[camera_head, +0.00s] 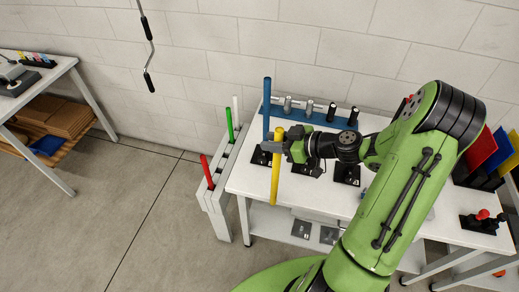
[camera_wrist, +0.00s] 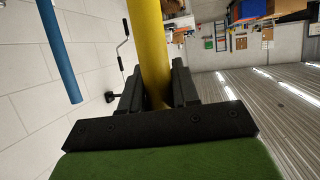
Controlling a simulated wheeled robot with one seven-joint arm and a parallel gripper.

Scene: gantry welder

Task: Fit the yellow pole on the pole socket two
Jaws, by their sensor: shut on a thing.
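The yellow pole (camera_head: 276,170) is upright, held by my gripper (camera_head: 274,147) above the left end of the white table. In the wrist view the yellow pole (camera_wrist: 150,50) runs between the two dark fingers of my gripper (camera_wrist: 157,90), which are shut on it. A row of black socket bases lies on the table; one base (camera_head: 262,157) is just left of the gripper, another (camera_head: 306,168) is partly under the arm, and a third (camera_head: 347,174) is to the right. I cannot tell which is socket two. The yellow pole's lower end hangs near the table's front edge.
A blue pole (camera_head: 266,105) stands upright close behind the gripper; it also shows in the wrist view (camera_wrist: 62,55). A white rack (camera_head: 216,195) at the left holds red, green and white poles. A blue holder (camera_head: 318,118) with several cylinders lines the table's back.

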